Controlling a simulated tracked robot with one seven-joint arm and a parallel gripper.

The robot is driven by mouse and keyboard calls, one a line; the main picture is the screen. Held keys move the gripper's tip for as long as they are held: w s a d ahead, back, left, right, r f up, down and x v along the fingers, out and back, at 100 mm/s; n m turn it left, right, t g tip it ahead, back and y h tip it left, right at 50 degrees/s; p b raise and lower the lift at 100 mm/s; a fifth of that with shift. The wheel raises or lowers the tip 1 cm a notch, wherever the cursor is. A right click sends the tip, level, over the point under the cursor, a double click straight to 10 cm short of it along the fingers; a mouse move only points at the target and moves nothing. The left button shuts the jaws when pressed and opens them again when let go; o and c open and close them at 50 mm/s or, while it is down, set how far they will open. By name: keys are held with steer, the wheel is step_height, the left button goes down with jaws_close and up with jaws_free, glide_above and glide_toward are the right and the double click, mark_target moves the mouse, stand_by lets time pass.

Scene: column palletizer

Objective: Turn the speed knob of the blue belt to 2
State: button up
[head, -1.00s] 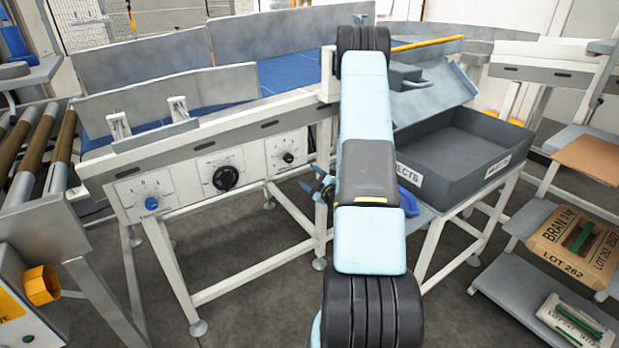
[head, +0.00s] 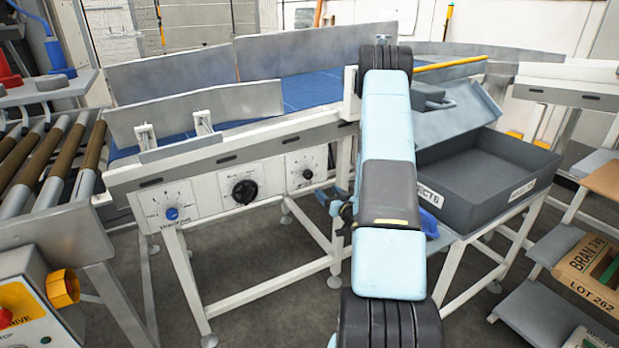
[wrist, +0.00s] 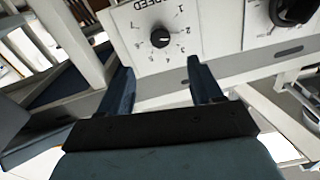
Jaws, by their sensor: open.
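The blue belt (head: 305,92) runs along the top of a white conveyor frame with three knobs on its front. In the wrist view, a small black knob (wrist: 160,38) sits on a white plate marked SPEED, with numbers around it; its setting is too small to tell. This appears to be the small black knob (head: 308,173) on the right-hand plate in the head view. My gripper (wrist: 163,76) is open and empty, its two dark blue fingers pointing towards the SPEED plate, the knob beyond the tips and between their lines. In the head view my arm partly hides the gripper (head: 337,206).
A large black knob (head: 244,191) and a blue knob (head: 171,213) are further left on the conveyor. A grey rejects bin (head: 485,180) stands right of my arm. A roller conveyor (head: 45,165) and a yellow-fronted control box (head: 45,300) are at left.

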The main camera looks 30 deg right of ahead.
mark_target(310, 176)
steer(key=w, duration=1.3)
steer(key=shift+w+a, duration=0.25)
steer(key=shift+w, duration=0.05)
steer(key=shift+c, duration=0.2)
steer(key=c, duration=1)
steer(key=shift+n, duration=0.4)
steer(key=o, duration=1)
steer(key=shift+o, duration=0.2)
steer(key=shift+s, duration=0.1)
